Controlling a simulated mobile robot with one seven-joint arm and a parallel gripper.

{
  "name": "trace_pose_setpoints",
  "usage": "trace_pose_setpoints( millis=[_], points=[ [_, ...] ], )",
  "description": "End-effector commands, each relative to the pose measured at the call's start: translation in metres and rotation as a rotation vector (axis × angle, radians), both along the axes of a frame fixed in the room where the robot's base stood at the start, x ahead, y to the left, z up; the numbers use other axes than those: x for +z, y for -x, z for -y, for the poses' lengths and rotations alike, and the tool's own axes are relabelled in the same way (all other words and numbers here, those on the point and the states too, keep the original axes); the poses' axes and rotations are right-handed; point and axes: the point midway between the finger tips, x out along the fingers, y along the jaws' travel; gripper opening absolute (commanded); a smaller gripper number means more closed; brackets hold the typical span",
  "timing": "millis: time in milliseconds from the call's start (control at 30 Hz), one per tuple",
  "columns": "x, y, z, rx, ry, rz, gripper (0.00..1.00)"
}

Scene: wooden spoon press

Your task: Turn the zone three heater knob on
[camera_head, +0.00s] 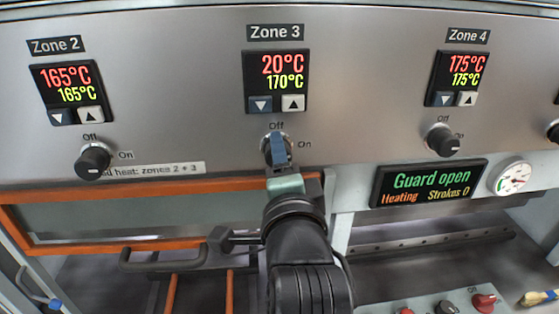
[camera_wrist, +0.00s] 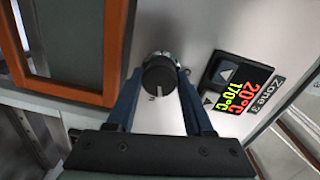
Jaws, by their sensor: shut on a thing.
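The zone three heater knob (camera_wrist: 158,76) is a round black knob on a silver shaft, below the Zone 3 display (camera_head: 277,80). In the wrist view it sits between the two blue fingers of my gripper (camera_wrist: 160,88), which are shut on its sides. A small white mark shows on its face. In the head view my gripper (camera_head: 278,152) covers most of the knob, with the "Off" label above and "On" to the right. I cannot tell the knob's setting for sure. The display reads 20°C in red over 170°C in yellow.
A Zone 2 knob (camera_head: 93,161) is to the left and a Zone 4 knob (camera_head: 441,141) to the right. The status screen (camera_head: 428,181) reads "Guard open" and "Heating". An orange-framed guard (camera_head: 120,243) with a black handle lies below the panel, close to my gripper.

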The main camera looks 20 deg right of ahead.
Motion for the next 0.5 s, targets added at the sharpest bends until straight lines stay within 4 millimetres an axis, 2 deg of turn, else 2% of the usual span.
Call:
trace_pose_setpoints(
  millis=[200,500],
  points=[
    [-0.0020,0.0001,0.0004,-0.001,-0.153,0.041,0.00],
    [-0.0015,0.0000,0.0006,-0.001,-0.279,0.077,0.00]
  ],
)
